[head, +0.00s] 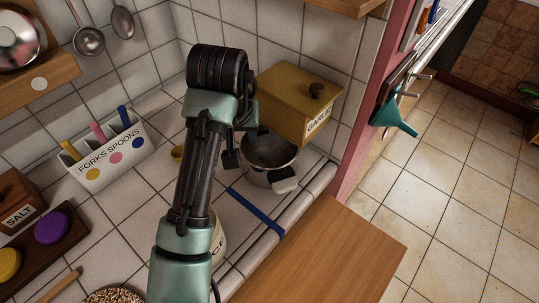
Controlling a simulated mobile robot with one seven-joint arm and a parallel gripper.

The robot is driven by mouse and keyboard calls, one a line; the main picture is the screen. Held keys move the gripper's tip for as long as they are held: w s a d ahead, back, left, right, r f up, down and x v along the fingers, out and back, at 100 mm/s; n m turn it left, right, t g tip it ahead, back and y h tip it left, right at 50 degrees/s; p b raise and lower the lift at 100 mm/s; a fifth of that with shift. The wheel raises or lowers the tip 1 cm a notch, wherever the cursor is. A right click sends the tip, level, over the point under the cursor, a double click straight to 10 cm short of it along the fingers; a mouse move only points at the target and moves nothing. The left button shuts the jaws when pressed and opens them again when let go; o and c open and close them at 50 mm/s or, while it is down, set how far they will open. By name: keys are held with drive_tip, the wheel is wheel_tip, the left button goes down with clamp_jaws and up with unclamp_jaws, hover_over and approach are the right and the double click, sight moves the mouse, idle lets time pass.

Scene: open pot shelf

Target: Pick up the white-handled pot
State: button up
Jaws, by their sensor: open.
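One finger shows beside the pot's left rim; the other is partly hidden by the wrist. I cannot tell whether a finger touches the pot.
The garlic box (293,100) stands close behind the pot, by the pink wall end (362,110). A blue strip (256,212) crosses the counter in front. A labelled white container (218,240) is partly behind my arm. The forks-and-spoons holder (107,157) stands left. A wooden surface (330,255) lies front right.

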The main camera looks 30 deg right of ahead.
sight(242, 144)
drive_tip(key=x, duration=0.4)
drive_tip(key=shift+w+f, duration=0.15)
drive_tip(key=shift+f, duration=0.15)
clamp_jaws()
drive_tip(key=shift+r, duration=0.1)
idle(1.0)
